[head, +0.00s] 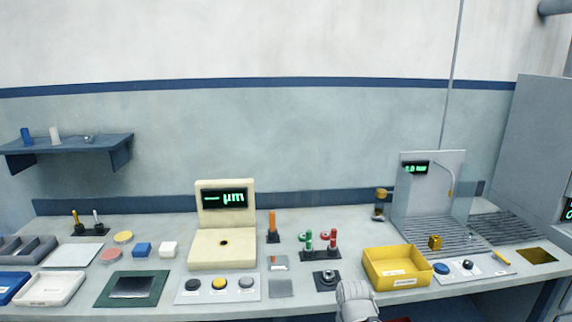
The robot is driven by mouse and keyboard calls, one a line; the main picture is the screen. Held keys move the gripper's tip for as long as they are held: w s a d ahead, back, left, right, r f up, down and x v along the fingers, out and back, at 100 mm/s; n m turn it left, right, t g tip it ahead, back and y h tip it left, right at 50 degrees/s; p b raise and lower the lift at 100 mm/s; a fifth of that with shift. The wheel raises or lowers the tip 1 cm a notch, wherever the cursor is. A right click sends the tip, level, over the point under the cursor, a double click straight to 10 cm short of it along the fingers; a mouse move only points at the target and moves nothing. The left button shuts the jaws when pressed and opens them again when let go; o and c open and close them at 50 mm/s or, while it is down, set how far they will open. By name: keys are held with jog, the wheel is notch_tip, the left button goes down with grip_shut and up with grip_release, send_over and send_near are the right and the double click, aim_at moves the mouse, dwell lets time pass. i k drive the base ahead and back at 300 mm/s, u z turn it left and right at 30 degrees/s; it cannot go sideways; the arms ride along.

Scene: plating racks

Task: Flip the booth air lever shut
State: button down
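The spray booth (413,190) stands at the right of the bench, with a grey back panel, a clear side pane and a slatted floor. A small green-lit display (416,169) is on its back panel. A short yellow handle (502,257) lies at the booth's front right corner; it may be the air lever, but its position is too small to read. My gripper (357,296) shows at the bottom edge, right of centre, in front of the bench and well left of that handle. Its fingers cannot be made out.
A yellow bin (395,282) stands between my gripper and the booth front. A small brass block (435,242) sits at the booth's edge. A gauge (222,250) stands left of centre.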

aim_at(496, 253)
jog(key=z, duration=1.35)
jog(key=k, duration=0.65)
jog(key=z, duration=0.55)
jog(key=i, duration=1.7)
jog(key=u, duration=0.25)
